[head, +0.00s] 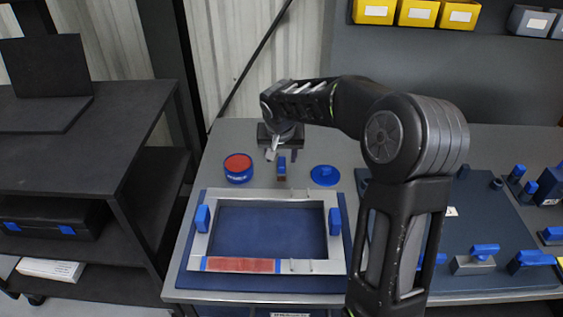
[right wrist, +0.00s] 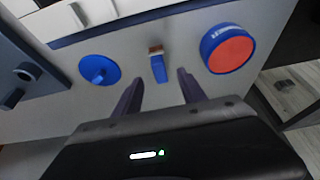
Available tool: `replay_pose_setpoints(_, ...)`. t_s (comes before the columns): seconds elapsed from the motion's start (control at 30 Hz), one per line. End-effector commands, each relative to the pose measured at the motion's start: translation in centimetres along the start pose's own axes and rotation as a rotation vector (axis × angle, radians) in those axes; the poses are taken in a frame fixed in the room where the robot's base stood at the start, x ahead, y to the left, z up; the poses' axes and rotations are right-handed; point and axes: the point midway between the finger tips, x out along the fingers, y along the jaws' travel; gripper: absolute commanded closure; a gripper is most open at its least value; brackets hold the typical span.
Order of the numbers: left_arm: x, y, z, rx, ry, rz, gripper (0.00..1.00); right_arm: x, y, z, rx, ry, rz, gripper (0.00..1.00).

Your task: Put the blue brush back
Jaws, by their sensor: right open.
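The blue brush (head: 281,163) is on the grey table between the red-topped can and the blue lid. Its blue handle points toward my gripper, and a brown-and-pale end shows on the other side in the right wrist view (right wrist: 158,68). My right gripper (head: 282,155) is open, just behind the brush. In the right wrist view its two dark fingers (right wrist: 160,78) point toward the brush, one to each side of the handle, with nothing held. I cannot tell the exact gap to the handle. My left gripper is not in view.
A blue can with red top (head: 238,168) and a round blue lid (head: 325,175) flank the brush. In front is a grey frame (head: 270,194) with blue handles on a blue board. Blue-handled tools (head: 473,260) lie on the right mat. Yellow bins (head: 417,13) sit above.

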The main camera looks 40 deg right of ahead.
Motion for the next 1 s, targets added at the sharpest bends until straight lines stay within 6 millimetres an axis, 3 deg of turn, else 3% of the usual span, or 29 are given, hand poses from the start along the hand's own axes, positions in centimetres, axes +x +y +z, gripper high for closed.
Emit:
replay_pose_setpoints(0.2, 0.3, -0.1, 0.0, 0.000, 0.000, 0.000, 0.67, -4.5, -0.1, 0.0, 0.000, 0.003, -0.003, 0.52)
replay_pose_setpoints(0.4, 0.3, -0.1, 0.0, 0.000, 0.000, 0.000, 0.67, -6.6, 0.0, 0.0, 0.000, 0.001, -0.001, 0.52)
replay_pose_setpoints(1.0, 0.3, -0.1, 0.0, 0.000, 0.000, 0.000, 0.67, -6.8, 0.0, 0.0, 0.000, 0.000, 0.000, 0.52)
